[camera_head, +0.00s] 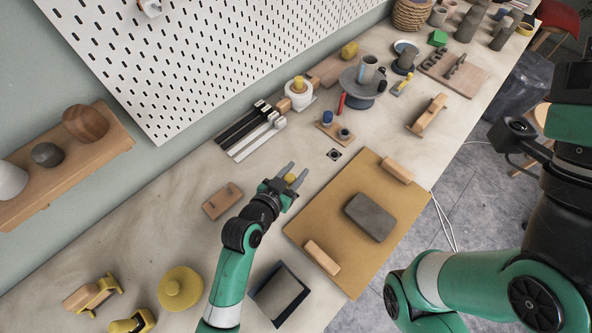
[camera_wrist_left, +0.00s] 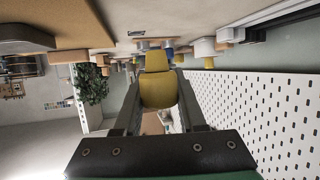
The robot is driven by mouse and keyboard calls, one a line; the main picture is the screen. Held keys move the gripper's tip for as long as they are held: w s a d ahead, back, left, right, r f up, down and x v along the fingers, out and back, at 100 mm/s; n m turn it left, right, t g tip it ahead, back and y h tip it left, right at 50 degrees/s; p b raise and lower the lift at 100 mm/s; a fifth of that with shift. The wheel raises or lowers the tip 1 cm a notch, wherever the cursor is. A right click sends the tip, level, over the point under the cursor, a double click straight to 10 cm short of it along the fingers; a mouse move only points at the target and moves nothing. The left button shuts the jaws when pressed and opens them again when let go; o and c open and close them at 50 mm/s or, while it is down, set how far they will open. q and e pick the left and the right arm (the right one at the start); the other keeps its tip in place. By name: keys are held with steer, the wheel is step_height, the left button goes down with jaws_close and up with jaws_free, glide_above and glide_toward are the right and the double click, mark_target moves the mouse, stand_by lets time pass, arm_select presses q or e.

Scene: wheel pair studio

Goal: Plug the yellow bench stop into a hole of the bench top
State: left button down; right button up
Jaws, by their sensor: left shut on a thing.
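The yellow bench stop (camera_head: 291,178) is between the fingers of my left gripper (camera_head: 290,176), above the bench top (camera_head: 180,215). My left gripper is shut on it. In the left wrist view the stop (camera_wrist_left: 158,90) has a rounded near part and a narrower block beyond, with a finger on each side. A small dark square hole (camera_head: 334,155) in the bench top lies to the upper right of the gripper, apart from the stop. My right arm stands at the right edge, but its fingers do not show.
A tan board (camera_head: 318,222) with a grey block (camera_head: 370,216) lies right of my left gripper. A wooden block (camera_head: 222,201) lies to its left. A wooden base with small pegs (camera_head: 334,132) stands just beyond the hole. A pegboard (camera_head: 200,60) rises behind the bench.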

arm_select(q)
steer(key=shift+f+b, duration=2.2)
steer(key=shift+f, duration=0.4)
steer(key=shift+f, duration=0.1)
steer(key=shift+f+b, duration=0.6)
steer(key=shift+b, duration=0.15)
steer(key=shift+r+p, duration=0.6)
steer(key=shift+r, duration=0.15)
steer(key=shift+f+b, duration=0.25)
steer(key=shift+b, duration=0.2)
